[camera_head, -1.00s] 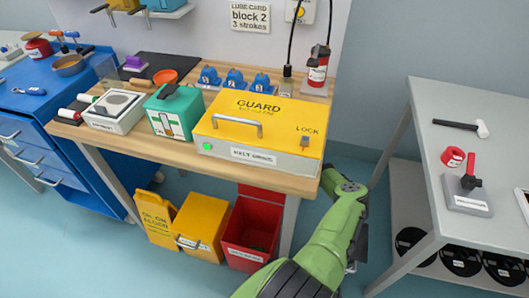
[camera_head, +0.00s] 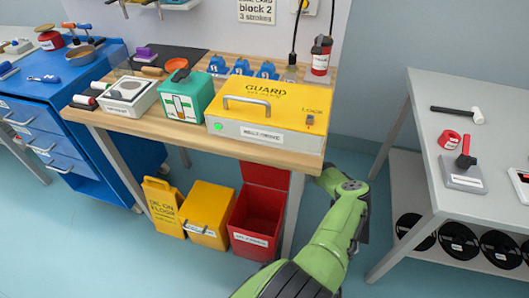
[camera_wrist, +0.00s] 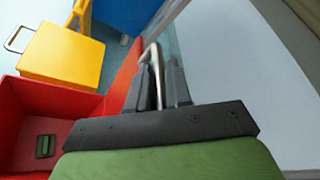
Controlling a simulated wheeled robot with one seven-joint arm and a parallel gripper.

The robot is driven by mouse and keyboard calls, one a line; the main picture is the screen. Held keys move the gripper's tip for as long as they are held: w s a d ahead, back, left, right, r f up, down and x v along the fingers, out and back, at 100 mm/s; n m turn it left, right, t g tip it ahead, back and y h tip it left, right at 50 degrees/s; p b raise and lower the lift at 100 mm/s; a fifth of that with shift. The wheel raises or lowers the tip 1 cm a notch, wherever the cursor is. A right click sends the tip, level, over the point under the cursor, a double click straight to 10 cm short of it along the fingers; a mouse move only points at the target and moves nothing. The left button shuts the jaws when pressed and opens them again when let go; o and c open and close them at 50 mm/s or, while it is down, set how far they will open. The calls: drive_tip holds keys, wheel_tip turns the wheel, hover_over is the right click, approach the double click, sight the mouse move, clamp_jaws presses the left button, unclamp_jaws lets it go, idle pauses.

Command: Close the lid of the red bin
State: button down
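The red bin (camera_head: 252,239) stands on the floor under the workbench, beside a yellow bin. Its red lid (camera_head: 266,176) is raised upright at the back, and the bin's inside shows. In the wrist view the open red bin (camera_wrist: 20,105) is at the left, with a small dark green thing on its floor. The red lid (camera_wrist: 124,77) shows as a narrow slanted strip just left of my fingers. The head view hides my fingers.
A yellow bin (camera_head: 208,216) and a yellow floor sign (camera_head: 163,207) stand left of the red bin. The workbench (camera_head: 290,158) overhangs the bins, with a leg close to the red bin's right side. A grey table (camera_head: 424,195) with reels below stands at the right.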

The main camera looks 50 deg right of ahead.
drive_tip(key=c, duration=1.1)
unclamp_jaws()
drive_tip(key=shift+a, duration=0.1)
drive_tip(key=shift+s, duration=0.1)
drive_tip(key=p+v, duration=0.2)
drive_tip(key=v, duration=0.5)
drive_tip(key=shift+s, duration=0.2)
